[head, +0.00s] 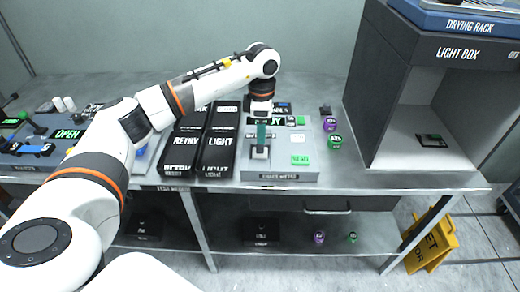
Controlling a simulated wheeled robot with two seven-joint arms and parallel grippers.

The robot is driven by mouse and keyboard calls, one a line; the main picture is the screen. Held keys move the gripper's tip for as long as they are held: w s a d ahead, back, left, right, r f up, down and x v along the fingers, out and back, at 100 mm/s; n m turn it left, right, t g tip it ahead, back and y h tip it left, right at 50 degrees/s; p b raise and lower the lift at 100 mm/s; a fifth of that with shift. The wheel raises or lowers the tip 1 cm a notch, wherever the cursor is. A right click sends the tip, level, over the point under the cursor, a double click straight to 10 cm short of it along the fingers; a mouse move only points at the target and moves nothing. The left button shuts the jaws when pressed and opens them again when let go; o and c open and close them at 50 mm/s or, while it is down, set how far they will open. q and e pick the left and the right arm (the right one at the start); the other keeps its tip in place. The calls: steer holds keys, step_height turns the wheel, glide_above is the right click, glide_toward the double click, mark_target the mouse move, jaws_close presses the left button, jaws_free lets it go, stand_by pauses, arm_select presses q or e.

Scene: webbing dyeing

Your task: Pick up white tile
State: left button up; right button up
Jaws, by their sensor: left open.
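My left arm reaches in from the left, and my left gripper (261,112) points down over the grey meter (280,176) on the bench. It is open, and its fingers are small and hard to make out. Below it stands a narrow teal upright part (261,134). Another whitish square (298,138) lies on the meter's top, to the right. I cannot tell for sure which of these is the white tile. My right gripper is not in view.
Black labelled boxes (216,152) stand left of the meter. A purple jar (325,111) and a green jar (335,141) stand to its right. The large light box (385,90) takes up the bench's right end. Bare bench (370,183) lies in front of it.

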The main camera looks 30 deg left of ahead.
mark_target(260, 146)
arm_select(q)
steer(key=f, duration=0.1)
steer(key=f+p, duration=0.1)
steer(key=f, duration=0.2)
steer(key=shift+a+f+p, duration=0.25)
steer(key=shift+f+p, duration=0.05)
steer(key=shift+f, duration=0.6)
steer(key=shift+w, duration=0.1)
jaws_close()
